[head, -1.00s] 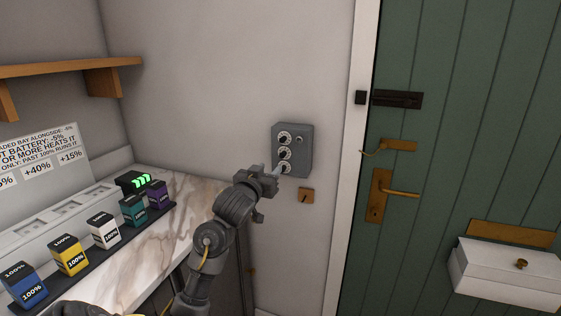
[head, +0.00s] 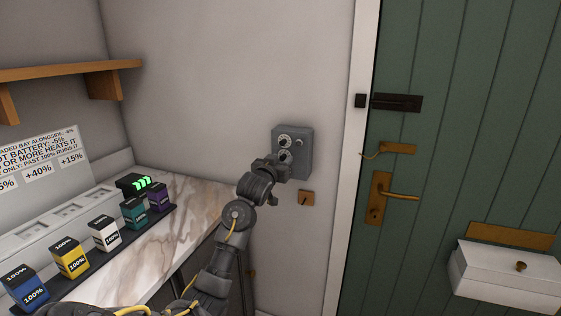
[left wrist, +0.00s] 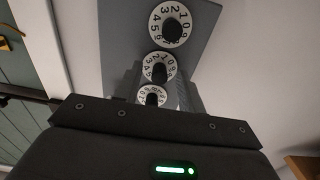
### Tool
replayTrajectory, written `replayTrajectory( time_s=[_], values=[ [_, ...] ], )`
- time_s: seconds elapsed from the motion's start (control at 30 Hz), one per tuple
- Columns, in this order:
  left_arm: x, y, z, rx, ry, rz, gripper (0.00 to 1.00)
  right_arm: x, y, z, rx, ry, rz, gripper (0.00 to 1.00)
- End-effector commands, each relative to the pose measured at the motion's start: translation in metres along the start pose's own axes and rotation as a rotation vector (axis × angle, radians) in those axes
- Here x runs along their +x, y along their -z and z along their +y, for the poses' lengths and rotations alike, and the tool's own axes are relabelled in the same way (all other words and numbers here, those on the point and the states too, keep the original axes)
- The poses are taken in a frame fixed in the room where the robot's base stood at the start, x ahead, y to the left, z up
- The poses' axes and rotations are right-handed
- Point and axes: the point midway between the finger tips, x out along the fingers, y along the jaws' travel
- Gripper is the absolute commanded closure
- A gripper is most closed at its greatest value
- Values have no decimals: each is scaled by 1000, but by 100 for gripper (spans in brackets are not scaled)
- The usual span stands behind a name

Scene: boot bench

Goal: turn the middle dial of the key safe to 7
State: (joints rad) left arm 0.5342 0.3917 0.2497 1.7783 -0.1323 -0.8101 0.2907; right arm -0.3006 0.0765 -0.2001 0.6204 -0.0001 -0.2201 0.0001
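The grey key safe (head: 305,148) is on the wall left of the door frame. Its top dial (head: 285,141) and middle dial (head: 285,156) show in the head view; my gripper hides the bottom dial. My left gripper (head: 279,162) is at the lower front of the safe, close to the middle dial. In the left wrist view three white numbered dials with black knobs show, the middle one (left wrist: 159,68) in the centre. Grey fingers stand apart on both sides below it, seemingly open; I cannot tell whether they touch a knob. The middle dial's setting is unclear. My right gripper is out of view.
A small wooden plate (head: 306,198) is on the wall just below the safe. The green door (head: 460,120) with brass handle (head: 400,195) is to the right. A marble bench (head: 165,235) with several coloured batteries is to the left. The wall above the safe is clear.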

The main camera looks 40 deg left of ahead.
Motion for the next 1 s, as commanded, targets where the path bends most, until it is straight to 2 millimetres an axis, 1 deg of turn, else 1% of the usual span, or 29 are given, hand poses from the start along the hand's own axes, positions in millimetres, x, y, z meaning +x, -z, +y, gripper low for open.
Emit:
replayTrajectory(
  time_s=[0.03, 0.2, 0.3, 0.4, 0.47, 0.6, 0.7, 0.77, 0.83, 1.0],
  values=[
    [0, 0, 0, 0, 0, 0, 66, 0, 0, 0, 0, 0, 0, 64],
    [0, 0, 0, 0, 0, 0, 88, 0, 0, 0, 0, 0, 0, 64],
    [0, 0, 0, 0, 0, 0, 100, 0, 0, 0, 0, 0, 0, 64],
    [0, 0, 0, 11, 0, -1, 100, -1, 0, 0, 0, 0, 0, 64],
    [0, 2, 0, 56, -1, -2, 100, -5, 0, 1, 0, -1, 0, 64],
    [0, 3, -1, 263, -1, -3, 100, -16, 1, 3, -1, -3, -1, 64],
    [0, 2, -1, 393, -1, -2, 100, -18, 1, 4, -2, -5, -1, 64],
    [0, 1, -1, 444, -1, -1, 100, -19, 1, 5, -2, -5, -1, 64],
    [0, 0, 0, 475, -1, -1, 100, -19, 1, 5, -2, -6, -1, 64],
    [0, 0, 0, 480, -1, 0, 100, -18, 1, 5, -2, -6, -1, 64]
  ],
)
